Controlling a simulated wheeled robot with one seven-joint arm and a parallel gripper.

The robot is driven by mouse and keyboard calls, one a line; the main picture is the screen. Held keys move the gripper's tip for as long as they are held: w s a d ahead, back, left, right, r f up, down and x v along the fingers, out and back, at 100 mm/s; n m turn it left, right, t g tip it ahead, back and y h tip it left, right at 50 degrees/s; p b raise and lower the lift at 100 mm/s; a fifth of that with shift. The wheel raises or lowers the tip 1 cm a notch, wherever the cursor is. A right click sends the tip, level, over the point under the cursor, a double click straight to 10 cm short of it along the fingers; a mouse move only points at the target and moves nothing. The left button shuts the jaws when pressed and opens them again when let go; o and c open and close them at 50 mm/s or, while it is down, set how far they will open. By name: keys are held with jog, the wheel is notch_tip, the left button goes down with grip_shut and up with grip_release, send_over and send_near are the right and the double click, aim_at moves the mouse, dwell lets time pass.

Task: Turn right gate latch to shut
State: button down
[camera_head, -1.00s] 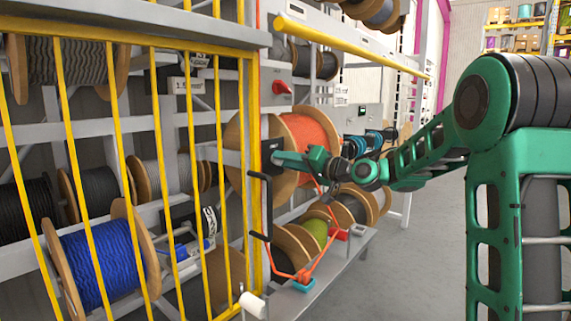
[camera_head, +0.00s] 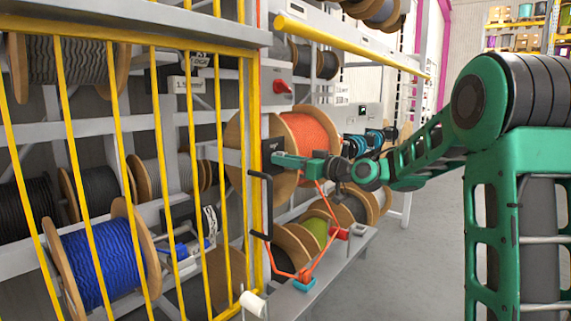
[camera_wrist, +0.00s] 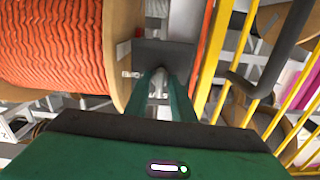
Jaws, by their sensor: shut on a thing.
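The right gate latch is a dark plate (camera_head: 271,149) beside the yellow gate's (camera_head: 249,100) right post in the head view. In the wrist view the dark latch (camera_wrist: 165,52) lies straight ahead, between an orange reel and the yellow post. My gripper (camera_head: 279,159) reaches in from the right at the latch. In the wrist view its two green fingers (camera_wrist: 162,78) are close together at the latch and closed on it. The fingertips' exact contact and the latch's far side are hidden.
The orange cable reel (camera_head: 312,138) stands right behind my gripper. A black gate handle (camera_head: 256,205) is below the latch. A red rotary switch (camera_head: 282,87) is above. The floor (camera_head: 425,260) at right is clear.

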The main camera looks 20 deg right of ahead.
jog(key=shift+w+d+n, duration=0.1)
jog(key=shift+d+n, duration=0.1)
jog(key=shift+n, duration=0.2)
jog(key=c, duration=1.8)
grip_release()
jog(key=shift+c, duration=0.2)
jog(key=shift+a, duration=0.1)
jog(key=v, duration=1)
jog(key=shift+s+d, duration=0.25)
jog(key=shift+s, duration=0.05)
